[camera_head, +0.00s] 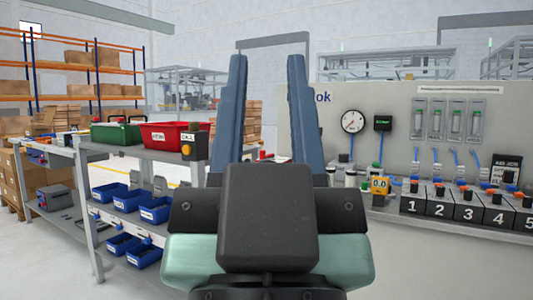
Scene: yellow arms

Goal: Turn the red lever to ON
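My gripper (267,60) is in the middle of the view, with its two blue fingers wide apart and nothing between them. It points ahead, between the shelving on the left and the grey panel on the right. I cannot clearly make out a red lever or an ON mark. A small red thing (263,154) shows far behind the gap between the fingers, too small to identify. A row of black numbered blocks (469,208) stands on the bench at the right, some with orange parts. My gripper and wrist hide the middle of the scene.
The grey panel (390,110) carries a round gauge (352,122) and several flow tubes. A yellow device (380,186) stands on the bench. At left, a metal shelf unit (150,153) holds green (117,133) and red (169,135) bins above blue bins. The left foreground floor is clear.

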